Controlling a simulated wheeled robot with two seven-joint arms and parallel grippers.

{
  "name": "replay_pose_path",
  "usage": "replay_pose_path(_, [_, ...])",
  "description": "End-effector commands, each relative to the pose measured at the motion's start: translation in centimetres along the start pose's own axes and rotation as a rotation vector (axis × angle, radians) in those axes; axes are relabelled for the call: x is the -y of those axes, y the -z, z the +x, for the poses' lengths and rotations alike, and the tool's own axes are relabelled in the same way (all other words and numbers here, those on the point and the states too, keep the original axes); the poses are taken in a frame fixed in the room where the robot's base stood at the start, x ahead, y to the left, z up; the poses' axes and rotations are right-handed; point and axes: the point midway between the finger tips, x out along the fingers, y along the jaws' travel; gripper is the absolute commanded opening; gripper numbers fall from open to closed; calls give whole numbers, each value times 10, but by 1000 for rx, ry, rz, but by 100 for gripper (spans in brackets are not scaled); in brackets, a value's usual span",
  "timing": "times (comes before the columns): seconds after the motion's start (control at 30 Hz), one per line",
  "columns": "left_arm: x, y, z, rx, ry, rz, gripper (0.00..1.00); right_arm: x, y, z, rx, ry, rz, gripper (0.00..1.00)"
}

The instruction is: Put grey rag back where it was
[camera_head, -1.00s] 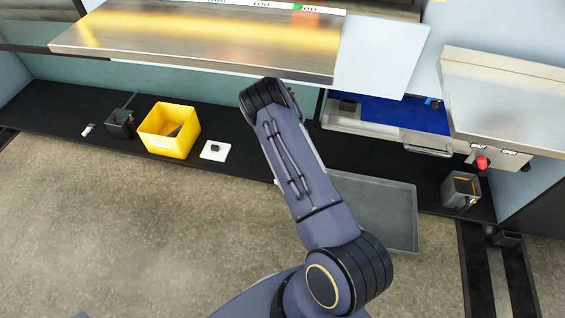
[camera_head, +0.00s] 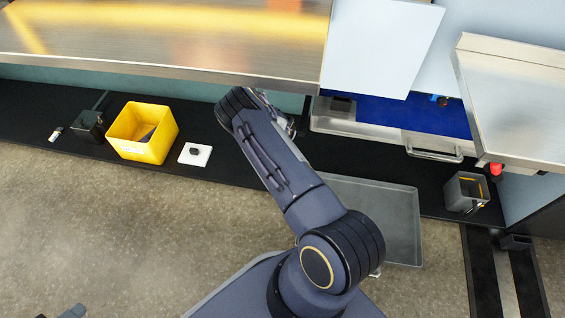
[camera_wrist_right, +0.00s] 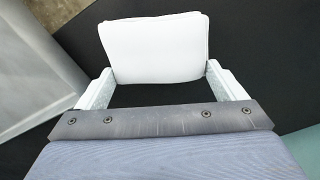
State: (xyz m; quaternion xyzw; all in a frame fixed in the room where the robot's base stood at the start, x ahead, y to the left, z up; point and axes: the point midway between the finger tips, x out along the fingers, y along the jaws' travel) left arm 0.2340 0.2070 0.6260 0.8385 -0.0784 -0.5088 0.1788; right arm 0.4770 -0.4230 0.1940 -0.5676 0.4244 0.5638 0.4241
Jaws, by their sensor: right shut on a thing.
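My right gripper (camera_wrist_right: 159,76) is shut on a pale, whitish-grey padded rag (camera_wrist_right: 155,45), which sits between its two fingers in the right wrist view. In the head view my right arm reaches up the middle. Its gripper (camera_head: 284,122) is mostly hidden behind the wrist, by the edge of the steel counter, and the rag is not visible there. A small dark part at the bottom left edge of the head view may be my left gripper (camera_head: 73,312); its fingers cannot be made out.
A black low shelf (camera_head: 55,105) carries a yellow bin (camera_head: 143,148), a white pad with a dark knob (camera_head: 195,154) and a dark cup (camera_head: 88,125). A grey tray (camera_head: 395,215) lies right of my arm. A blue-lined drawer (camera_head: 385,115) and grey container (camera_head: 466,193) are farther right.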

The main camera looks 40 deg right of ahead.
Motion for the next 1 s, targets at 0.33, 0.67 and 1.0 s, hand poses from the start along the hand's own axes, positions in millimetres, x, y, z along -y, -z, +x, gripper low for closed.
replay_pose_path(0.33, [6, -7, 13, 1, 0, 0, 36, 4, -3, 30, 0, 0, 2, 65])
replay_pose_path(0.67, [7, -8, 16, 1, 0, 0, 36, 3, -3, 34, -1, -1, 3, 95])
replay_pose_path(1.0, [5, -5, 10, 1, 0, 0, 36, 4, -3, 27, -1, -2, 2, 100])
